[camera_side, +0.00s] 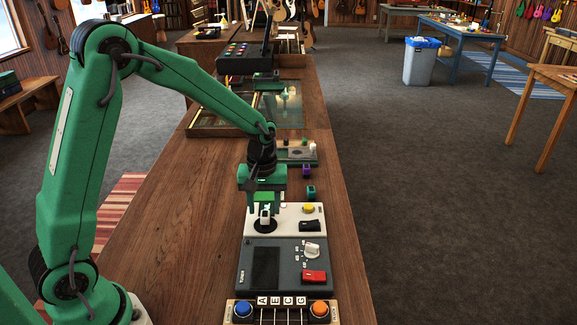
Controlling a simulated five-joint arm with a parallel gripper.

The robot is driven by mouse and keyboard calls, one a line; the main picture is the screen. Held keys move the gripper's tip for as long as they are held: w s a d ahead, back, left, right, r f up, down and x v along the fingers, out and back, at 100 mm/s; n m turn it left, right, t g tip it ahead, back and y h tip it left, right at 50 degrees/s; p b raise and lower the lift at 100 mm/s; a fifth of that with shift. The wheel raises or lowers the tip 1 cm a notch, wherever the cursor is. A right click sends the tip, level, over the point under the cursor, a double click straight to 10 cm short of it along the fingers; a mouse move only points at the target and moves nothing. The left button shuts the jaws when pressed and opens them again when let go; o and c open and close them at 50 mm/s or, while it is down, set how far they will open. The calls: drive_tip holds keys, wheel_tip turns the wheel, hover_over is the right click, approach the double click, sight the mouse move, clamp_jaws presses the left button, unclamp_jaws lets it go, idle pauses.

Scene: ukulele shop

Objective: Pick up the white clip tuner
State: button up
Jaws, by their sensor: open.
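A small white piece (265,215), which looks like the white clip tuner, stands upright at the left of a white panel (285,230), over a round black patch. A bright green part shows just above it, and I cannot tell whether it belongs to it. My gripper (265,207) points down over this spot, open, with its green fingers around the upper part of the piece. Whether they touch it is not clear. The gripper hides part of the piece.
A yellow button (308,208) and a black switch (309,225) sit right of the gripper. A grey unit (265,268) is in front. A teal piece (311,192) and a purple piece (306,170) stand behind on the wooden counter (175,240), whose left part is clear.

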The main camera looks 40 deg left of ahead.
sight(265, 213)
drive_tip(key=shift+f, duration=1.75)
clamp_jaws()
